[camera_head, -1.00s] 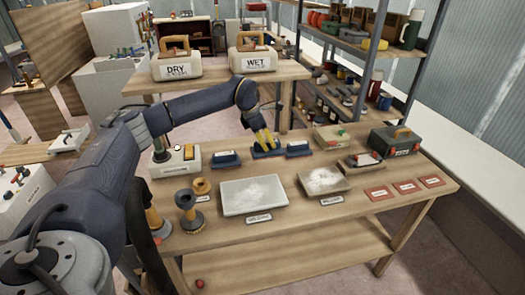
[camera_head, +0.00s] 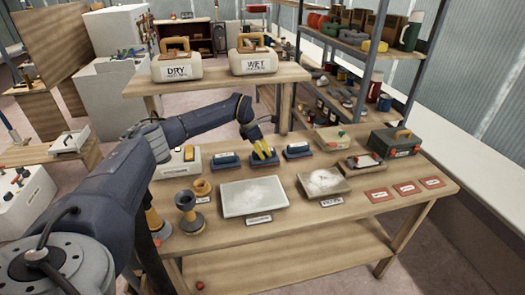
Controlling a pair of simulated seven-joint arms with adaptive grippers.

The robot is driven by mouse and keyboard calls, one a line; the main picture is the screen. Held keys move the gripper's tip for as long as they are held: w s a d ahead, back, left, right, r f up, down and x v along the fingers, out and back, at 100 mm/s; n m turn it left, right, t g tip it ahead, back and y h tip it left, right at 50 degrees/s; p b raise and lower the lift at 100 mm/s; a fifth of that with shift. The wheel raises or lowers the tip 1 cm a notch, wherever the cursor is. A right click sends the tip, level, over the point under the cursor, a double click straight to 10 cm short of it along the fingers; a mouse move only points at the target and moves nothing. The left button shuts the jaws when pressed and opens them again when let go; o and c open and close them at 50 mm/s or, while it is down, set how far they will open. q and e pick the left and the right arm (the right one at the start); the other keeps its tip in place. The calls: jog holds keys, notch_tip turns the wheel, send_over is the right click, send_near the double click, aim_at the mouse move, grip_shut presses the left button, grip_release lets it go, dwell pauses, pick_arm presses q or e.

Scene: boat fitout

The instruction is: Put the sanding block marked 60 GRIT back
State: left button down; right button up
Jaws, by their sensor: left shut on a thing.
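Three dark blue sanding blocks sit in a row toward the back of the workbench: a left one (camera_head: 227,160), a middle one (camera_head: 265,159) and a right one (camera_head: 298,150). Their markings are too small to read, so I cannot tell which is 60 GRIT. My left gripper (camera_head: 263,150), with yellow fingers, is shut on the middle block from above and hides part of it. I cannot tell whether that block touches the bench. My right gripper is not in view.
A pale tray (camera_head: 253,197) and a smaller tray (camera_head: 325,183) lie in front of the blocks. A green case (camera_head: 395,142) and red cards (camera_head: 405,188) are at the right. Spool-like stands (camera_head: 188,208) are at the left. A raised shelf with DRY (camera_head: 177,68) and WET (camera_head: 253,65) containers stands behind.

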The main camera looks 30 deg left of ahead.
aim_at(234, 154)
pick_arm(q)
jog(key=shift+w+a, duration=0.85)
jog(key=shift+w, duration=0.05)
jog(key=shift+f, duration=0.55)
jog(key=shift+f, duration=0.2)
jog(key=c, duration=1.2)
grip_release()
jog(key=shift+r, duration=0.25)
jog(key=s+a, duration=0.6)
jog(key=s+a+r, duration=0.1)
jog(key=s+a, duration=0.1)
jog(key=s, duration=0.1)
jog(key=shift+a, duration=0.4)
